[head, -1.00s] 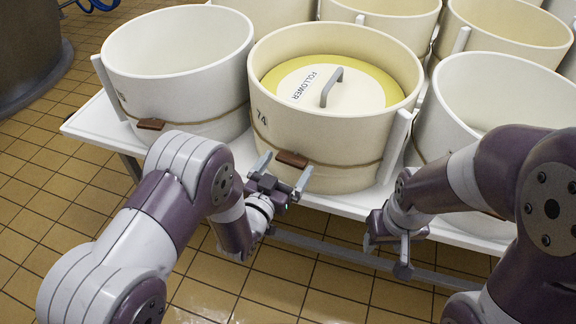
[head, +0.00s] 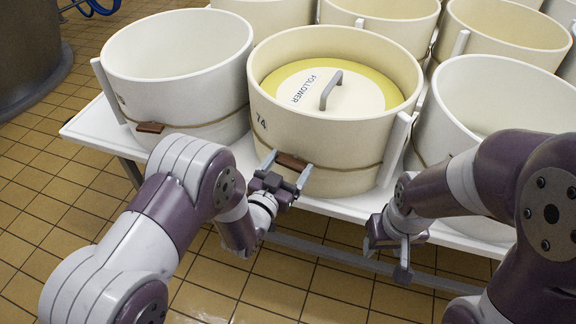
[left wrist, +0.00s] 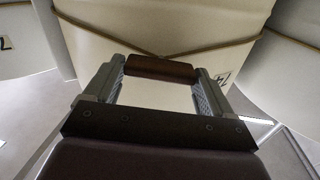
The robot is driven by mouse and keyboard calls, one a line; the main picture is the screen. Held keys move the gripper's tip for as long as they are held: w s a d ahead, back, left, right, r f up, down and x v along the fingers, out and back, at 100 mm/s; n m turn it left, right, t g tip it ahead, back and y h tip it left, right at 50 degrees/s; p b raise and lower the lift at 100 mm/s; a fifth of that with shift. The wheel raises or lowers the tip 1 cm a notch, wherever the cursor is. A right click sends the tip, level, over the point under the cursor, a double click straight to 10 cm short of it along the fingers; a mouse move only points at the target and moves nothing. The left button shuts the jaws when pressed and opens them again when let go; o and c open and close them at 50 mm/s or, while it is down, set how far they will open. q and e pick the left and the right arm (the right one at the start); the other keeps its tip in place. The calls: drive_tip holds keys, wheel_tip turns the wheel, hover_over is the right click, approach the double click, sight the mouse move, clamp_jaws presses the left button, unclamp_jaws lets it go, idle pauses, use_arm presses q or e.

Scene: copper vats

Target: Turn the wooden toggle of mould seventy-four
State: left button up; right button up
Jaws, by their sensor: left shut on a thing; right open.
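Mould seventy-four (head: 330,130) is a cream tub marked 74, with a cord round its lower wall. A yellow-rimmed disc marked FOLLOWER (head: 318,88), with a grey handle, sits inside it. The wooden toggle (head: 292,162) is a small brown bar at the cord on the tub's front; it also shows in the left wrist view (left wrist: 160,68). My left gripper (head: 288,167) has its fingers on either side of the toggle, shut on its two ends; it also shows in the left wrist view (left wrist: 160,85). My right gripper (head: 387,240) is open and empty, low in front of the table.
A white tub (head: 180,65) with its own brown toggle (head: 150,128) stands to the left, close to my left arm. Another white tub (head: 500,95) stands to the right. More tubs stand behind. The white table's edge (head: 95,135) shows at left.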

use_arm(q)
drive_tip(key=m, duration=0.8)
drive_tip(key=shift+s+d+f+m, duration=0.1)
drive_tip(key=shift+f+m, duration=0.05)
drive_tip(key=shift+m, duration=0.25)
drive_tip(key=m, duration=0.5)
drive_tip(key=shift+d+f+b, duration=0.1)
drive_tip(key=shift+b, duration=0.25)
drive_tip(key=shift+m, duration=1.6)
drive_tip(key=shift+c, duration=0.5)
drive_tip(key=o, duration=1)
drive_tip(key=shift+c, duration=0.2)
